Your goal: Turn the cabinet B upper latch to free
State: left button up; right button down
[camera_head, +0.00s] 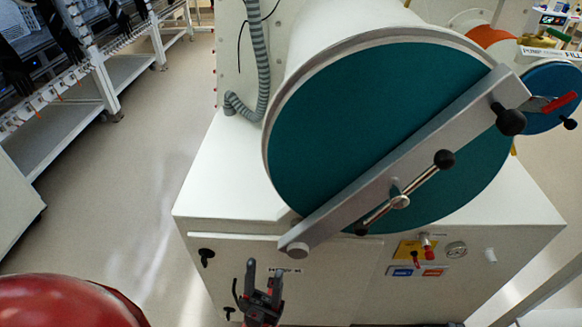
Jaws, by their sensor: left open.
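Two small black latches sit at the left edge of a white cabinet door under the big round hatch. The upper latch (206,257) is near the door's top left corner, with a short part hanging downward. The lower latch (229,313) is near the bottom of the picture. I cannot read which cabinet the small label (285,270) names. My left gripper (264,270) is open and empty, its fingers pointing up the picture. It shows in front of the door, to the right of both latches, and appears apart from them. My right gripper is not in view.
A large teal round hatch (370,130) with a grey crossbar (430,140) and black-knobbed handle overhangs the cabinet. Open floor (135,195) lies left, before a grey rack (70,135).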

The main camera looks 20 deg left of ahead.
aim_at(206, 253)
jog(key=j+u, duration=0.15)
jog(key=u, duration=0.2)
jog(key=k+j+u, duration=0.1)
jog(key=u, duration=0.3)
jog(key=j+u, duration=0.2)
jog(key=u, duration=0.15)
